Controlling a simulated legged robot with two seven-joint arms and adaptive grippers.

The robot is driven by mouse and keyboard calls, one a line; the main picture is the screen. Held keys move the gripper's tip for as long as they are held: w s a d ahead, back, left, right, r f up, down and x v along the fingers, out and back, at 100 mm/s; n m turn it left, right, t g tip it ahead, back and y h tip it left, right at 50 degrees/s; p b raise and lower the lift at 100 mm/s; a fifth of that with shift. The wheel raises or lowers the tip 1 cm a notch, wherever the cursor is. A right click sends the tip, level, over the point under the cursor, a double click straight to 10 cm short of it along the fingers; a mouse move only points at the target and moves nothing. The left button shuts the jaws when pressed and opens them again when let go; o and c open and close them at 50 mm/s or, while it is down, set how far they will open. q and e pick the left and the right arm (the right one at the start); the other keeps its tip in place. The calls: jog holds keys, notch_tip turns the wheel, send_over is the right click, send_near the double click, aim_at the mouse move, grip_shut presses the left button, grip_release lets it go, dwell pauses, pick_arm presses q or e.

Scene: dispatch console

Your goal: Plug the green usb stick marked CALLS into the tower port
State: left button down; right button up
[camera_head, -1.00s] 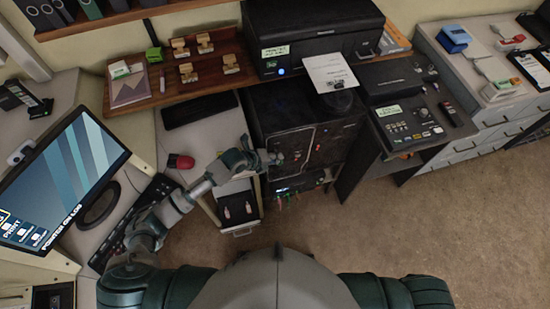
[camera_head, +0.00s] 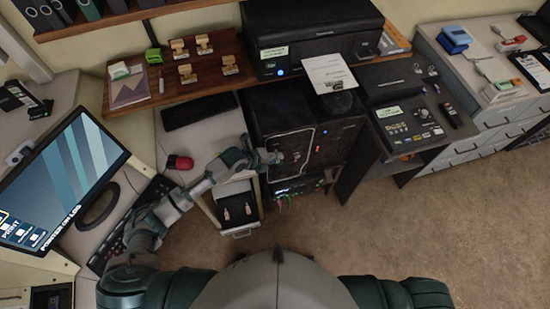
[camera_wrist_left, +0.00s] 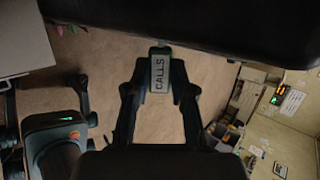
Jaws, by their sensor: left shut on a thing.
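The green usb stick (camera_wrist_left: 160,73) shows its grey label marked CALLS in the left wrist view. My left gripper (camera_wrist_left: 160,88) is shut on it, with a finger on each side. The stick's far end points at the edge of a large dark surface at the top of that view; I cannot tell whether they touch. In the head view my left gripper (camera_head: 274,157) is at the front of the black tower (camera_head: 312,118), near its left side. The stick and the port are too small or hidden there to make out. My right gripper is not in view.
An open drawer (camera_head: 238,206) with two small pale items is below the left forearm. A black printer (camera_head: 315,35) stands above the tower. The floor in front is clear.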

pick_arm(q)
jog(key=shift+w+d, duration=0.1)
jog(key=shift+d, duration=0.05)
jog(key=shift+w+a+r+b, duration=0.1)
jog(key=shift+w+a+b, duration=0.2)
jog(key=shift+w, duration=0.3)
dwell(1.8)
jog(key=c, duration=0.9)
grip_release()
jog(key=v, duration=1.1)
jog(key=shift+a+r, duration=0.15)
jog(key=shift+a, duration=0.2)
jog(key=shift+s, duration=0.15)
